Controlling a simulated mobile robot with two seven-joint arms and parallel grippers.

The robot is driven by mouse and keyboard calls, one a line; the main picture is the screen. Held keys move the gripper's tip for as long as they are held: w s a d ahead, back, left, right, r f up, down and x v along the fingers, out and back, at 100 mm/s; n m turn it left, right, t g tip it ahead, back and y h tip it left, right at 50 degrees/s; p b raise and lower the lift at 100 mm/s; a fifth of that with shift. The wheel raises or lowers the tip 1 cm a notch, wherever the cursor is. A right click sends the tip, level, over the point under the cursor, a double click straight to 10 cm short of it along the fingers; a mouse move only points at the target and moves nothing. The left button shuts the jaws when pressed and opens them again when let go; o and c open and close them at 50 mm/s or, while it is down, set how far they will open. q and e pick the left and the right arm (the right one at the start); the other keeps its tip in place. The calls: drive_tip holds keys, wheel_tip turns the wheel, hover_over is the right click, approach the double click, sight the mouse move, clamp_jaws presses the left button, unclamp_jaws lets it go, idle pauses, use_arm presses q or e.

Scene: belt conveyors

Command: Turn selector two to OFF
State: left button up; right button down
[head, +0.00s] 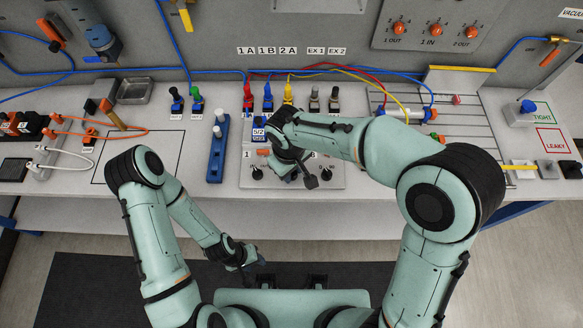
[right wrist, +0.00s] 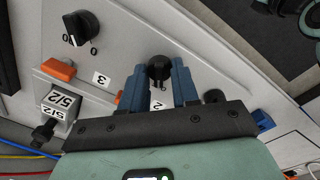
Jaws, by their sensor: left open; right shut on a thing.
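Selector two is a black knob (right wrist: 159,68) with a "2" label below it in the right wrist view. My right gripper (right wrist: 160,82) has its blue fingers on either side of this knob and is shut on it. A line mark shows on the knob's near side, but the position words are hidden or too small to read. In the head view my right gripper (head: 288,173) is over the front of the selector panel (head: 240,181), and the arm hides the knob. My left gripper (head: 257,263) is open and empty, low in front of the bench.
A selector (right wrist: 80,28) by label "3" and an orange button (right wrist: 58,70) lie beside the gripped knob. Another selector (head: 257,174) stands left on the panel. Coloured plugs and hoses line the panel's back. A blue rail (head: 217,160) stands left of it.

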drive_tip(key=c, duration=0.8)
unclamp_jaws()
drive_tip(key=shift+c, duration=0.2)
use_arm(q)
drive_tip(key=shift+w+r+p, duration=0.7)
drive_tip(key=shift+r, duration=0.25)
use_arm(e)
wheel_tip(320, 180, up, 14)
drive_tip(key=shift+s+a+f, duration=0.25)
drive_tip(key=shift+a, duration=0.05)
use_arm(q)
drive_tip(key=shift+s, duration=0.1)
